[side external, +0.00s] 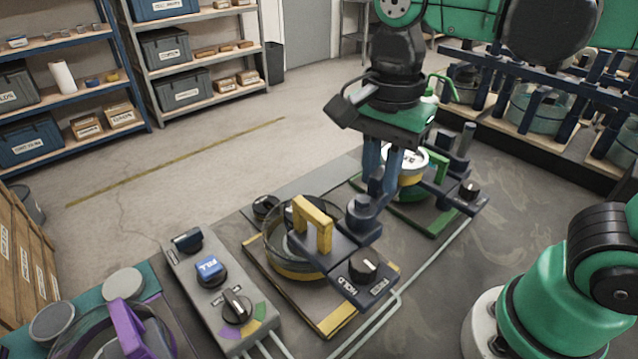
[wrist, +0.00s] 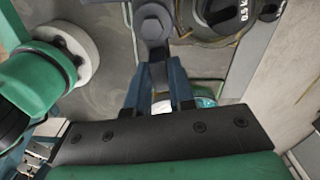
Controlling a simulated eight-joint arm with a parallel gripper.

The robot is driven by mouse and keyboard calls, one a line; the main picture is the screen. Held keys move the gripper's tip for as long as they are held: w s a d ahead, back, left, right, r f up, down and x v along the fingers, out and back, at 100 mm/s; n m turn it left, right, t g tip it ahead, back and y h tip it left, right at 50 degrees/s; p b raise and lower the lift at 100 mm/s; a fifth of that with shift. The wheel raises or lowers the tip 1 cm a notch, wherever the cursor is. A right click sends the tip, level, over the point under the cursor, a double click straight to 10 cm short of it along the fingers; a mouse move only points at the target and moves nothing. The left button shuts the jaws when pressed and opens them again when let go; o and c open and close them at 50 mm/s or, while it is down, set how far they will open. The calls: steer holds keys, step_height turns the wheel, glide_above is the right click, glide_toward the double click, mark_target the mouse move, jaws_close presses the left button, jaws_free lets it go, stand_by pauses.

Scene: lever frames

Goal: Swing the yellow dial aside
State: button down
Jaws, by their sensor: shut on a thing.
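A round white-faced dial with a yellow band (side external: 411,178) stands behind my gripper in the side view, over the green-edged base. My gripper (side external: 381,190) points down with its blue fingers close together. They are shut on a dark blue-grey lever (side external: 362,212) beside the yellow-handled station. In the wrist view my gripper (wrist: 160,72) meets the same grey lever (wrist: 152,28) at its end. The yellow handle (side external: 318,228) stands upright over a round glass vessel (side external: 272,243). The fingers partly hide the dial, and the exact contact is hard to see.
A black knob (side external: 364,265) sits on the front plate marked HOLD. A grey control box (side external: 222,295) with knobs stands at left, and a purple-handled station (side external: 130,330) at the lower left. A dark blue rack (side external: 540,75) stands at the back right.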

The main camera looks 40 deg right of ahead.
steer(key=shift+s+m, duration=0.2)
steer(key=shift+m, duration=0.4)
steer(key=c, duration=0.8)
jaws_free()
steer(key=shift+o, duration=0.2)
steer(key=shift+r, duration=2.85)
steer(key=shift+f, duration=0.1)
step_height(320, 180, down, 6)
steer(key=shift+r, duration=0.2)
steer(key=shift+w+n, duration=0.2)
steer(key=shift+n, duration=0.4)
